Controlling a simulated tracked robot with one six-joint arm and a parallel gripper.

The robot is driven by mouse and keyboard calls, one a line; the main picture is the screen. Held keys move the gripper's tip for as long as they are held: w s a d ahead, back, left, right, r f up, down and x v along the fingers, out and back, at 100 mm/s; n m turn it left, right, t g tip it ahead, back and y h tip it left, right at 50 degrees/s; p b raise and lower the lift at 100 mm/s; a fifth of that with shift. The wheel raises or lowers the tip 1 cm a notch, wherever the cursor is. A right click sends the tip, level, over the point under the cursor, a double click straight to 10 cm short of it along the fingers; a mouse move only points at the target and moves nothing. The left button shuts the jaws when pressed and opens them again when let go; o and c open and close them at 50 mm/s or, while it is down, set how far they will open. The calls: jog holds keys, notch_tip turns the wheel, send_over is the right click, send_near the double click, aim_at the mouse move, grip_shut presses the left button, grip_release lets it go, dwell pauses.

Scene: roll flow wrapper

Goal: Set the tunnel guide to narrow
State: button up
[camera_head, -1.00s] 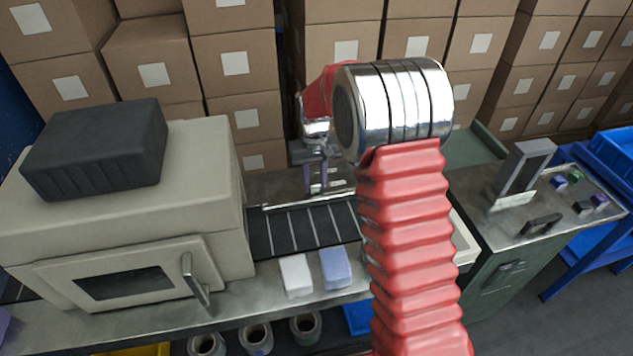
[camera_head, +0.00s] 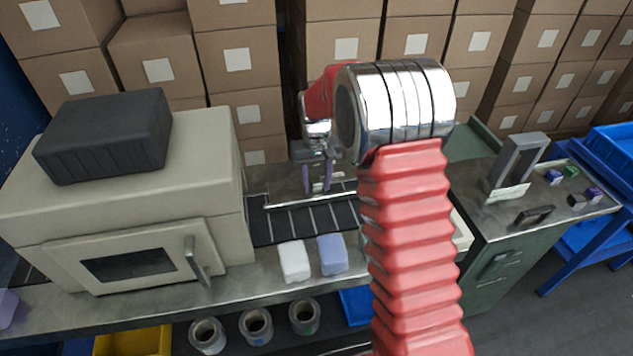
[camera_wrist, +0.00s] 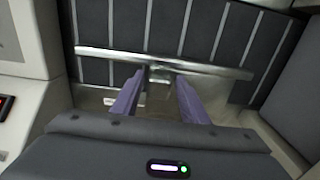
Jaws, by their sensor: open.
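A silver guide rail (camera_wrist: 220,68) crosses the dark slatted conveyor (camera_wrist: 175,30) in the wrist view. A small dark bracket or knob (camera_wrist: 160,72) stands at its middle. I take the rail for the tunnel guide; no narrow or wide marking is readable. My gripper (camera_wrist: 160,80) is open, with its two purple fingers pointing at the rail on either side of the bracket. I cannot tell whether they touch it. In the head view my gripper (camera_head: 317,188) is above the rail (camera_head: 290,202), partly behind my arm.
A beige machine with a windowed door (camera_head: 130,262) stands at the left, a black box (camera_head: 105,137) on top. A white block (camera_head: 293,261) and a blue block (camera_head: 331,254) lie in front of the conveyor. A green cabinet (camera_head: 500,262) is at the right.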

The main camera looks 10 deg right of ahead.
aim_at(316, 181)
jog(key=shift+o, duration=0.4)
jog(key=shift+w, duration=0.1)
jog(key=shift+r, duration=0.6)
notch_tip(316, 181, up, 12)
jog(key=shift+r, duration=0.25)
jog(key=shift+w, duration=0.1)
jog(key=s+r+t, duration=0.2)
jog(key=s, duration=0.9)
jog(key=s+r+t, duration=0.1)
jog(key=s+r, duration=0.2)
jog(key=s, duration=0.8)
jog(key=s+r+t, duration=0.2)
jog(key=s+r, duration=0.1)
jog(key=s, duration=0.8)
jog(key=shift+t, duration=0.3)
